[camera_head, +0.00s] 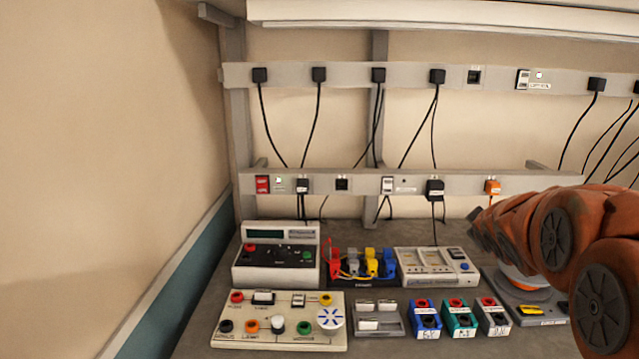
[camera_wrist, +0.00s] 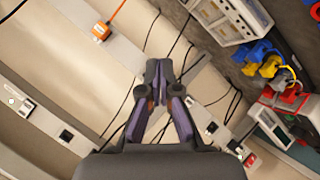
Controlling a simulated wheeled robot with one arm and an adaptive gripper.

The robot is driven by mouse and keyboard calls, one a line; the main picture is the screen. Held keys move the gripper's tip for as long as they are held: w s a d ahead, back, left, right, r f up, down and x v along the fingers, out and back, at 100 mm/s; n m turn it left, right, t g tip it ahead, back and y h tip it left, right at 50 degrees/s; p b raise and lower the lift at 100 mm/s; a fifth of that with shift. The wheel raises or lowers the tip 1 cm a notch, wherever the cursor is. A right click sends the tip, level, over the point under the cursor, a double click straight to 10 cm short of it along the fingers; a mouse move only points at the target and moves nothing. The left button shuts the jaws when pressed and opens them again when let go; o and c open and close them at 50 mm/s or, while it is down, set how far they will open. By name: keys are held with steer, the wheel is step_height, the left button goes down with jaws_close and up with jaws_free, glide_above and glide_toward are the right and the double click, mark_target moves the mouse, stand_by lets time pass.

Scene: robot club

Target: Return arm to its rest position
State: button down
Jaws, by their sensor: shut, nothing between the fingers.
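My gripper (camera_wrist: 160,88) shows in the wrist view, with its dark and purple fingers drawn together at the tips and nothing between them. It hangs clear of the things around it, with the wall and socket rails behind it. In the head view my orange arm reaches in from the right edge, over the right end of the bench. The gripper itself cannot be made out there.
The bench (camera_head: 196,335) holds a cream panel (camera_head: 280,342), a meter box (camera_head: 275,273), a rack of coloured clips (camera_head: 360,283), a grey module (camera_head: 437,267) and blue, green and grey blocks (camera_head: 460,318). Socket rails (camera_head: 340,75) with hanging cables line the wall. The left side is open.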

steer(key=s+a+f+m+g+y, duration=0.1)
steer(key=s+a+f+g, duration=0.3)
steer(key=s, duration=1)
steer(key=s+a+f+m+g+y, duration=0.1)
steer(key=s+a+f+m+g, duration=0.2)
steer(key=s, duration=1.2)
steer(key=s+a+f+m+g+y, duration=0.2)
steer(key=s+a+f+g, duration=0.4)
steer(key=s, duration=0.9)
steer(key=a+f, duration=0.2)
steer(key=a, duration=0.2)
steer(key=shift+f+p, duration=0.3)
steer(key=shift+f, duration=0.1)
steer(key=shift+s, duration=0.1)
